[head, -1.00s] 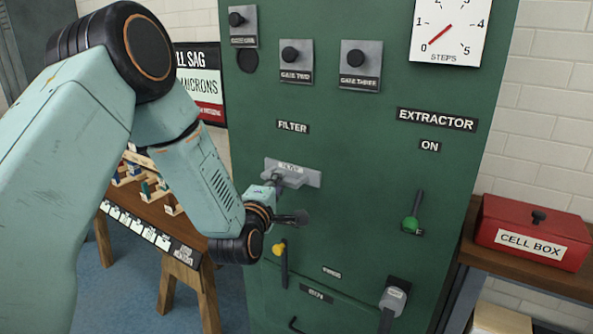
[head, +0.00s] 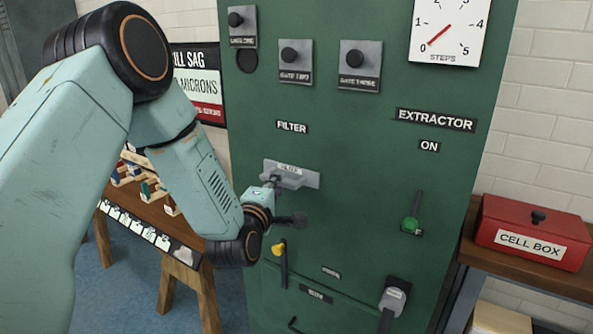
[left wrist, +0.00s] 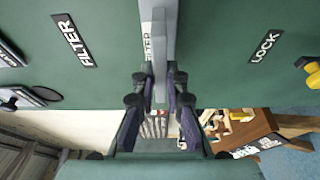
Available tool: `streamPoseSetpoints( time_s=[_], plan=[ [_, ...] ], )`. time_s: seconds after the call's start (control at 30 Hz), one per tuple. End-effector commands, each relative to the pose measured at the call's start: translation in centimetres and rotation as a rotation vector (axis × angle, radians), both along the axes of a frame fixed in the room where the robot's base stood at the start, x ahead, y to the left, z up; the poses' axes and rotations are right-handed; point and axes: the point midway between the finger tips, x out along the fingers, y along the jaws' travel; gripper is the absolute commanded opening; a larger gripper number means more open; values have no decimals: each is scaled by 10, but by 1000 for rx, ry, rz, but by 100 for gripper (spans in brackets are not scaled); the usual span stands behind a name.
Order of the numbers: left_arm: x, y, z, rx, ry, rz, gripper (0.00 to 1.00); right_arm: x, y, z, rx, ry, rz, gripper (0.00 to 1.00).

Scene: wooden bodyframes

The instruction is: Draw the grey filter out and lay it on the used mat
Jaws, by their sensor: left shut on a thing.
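The grey filter (head: 305,179) shows as a pale grey front with a small label, at the green cabinet face under the FILTER sign (head: 291,127). My left gripper (head: 276,184) is at the filter's front, its fingertips partly hidden by my wrist. In the left wrist view the jaws (left wrist: 160,82) are shut on the filter's grey bar (left wrist: 164,35), which runs between the two fingers. I cannot tell how far the filter sits in its slot. The used mat cannot be made out. My right gripper is not in view.
A wooden table (head: 165,225) with small blocks and cards stands at left. A red cell box (head: 530,232) sits on a bench at right.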

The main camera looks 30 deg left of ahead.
Motion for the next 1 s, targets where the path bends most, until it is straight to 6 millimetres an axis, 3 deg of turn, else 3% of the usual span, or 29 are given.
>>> streamPoseSetpoints(
  time_s=[0.67,1.0],
  plan=[
    [-9,0,0,0,1,-4,0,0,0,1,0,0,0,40],
    [-22,1,0,1,2,-3,0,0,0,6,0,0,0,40]
  ],
)
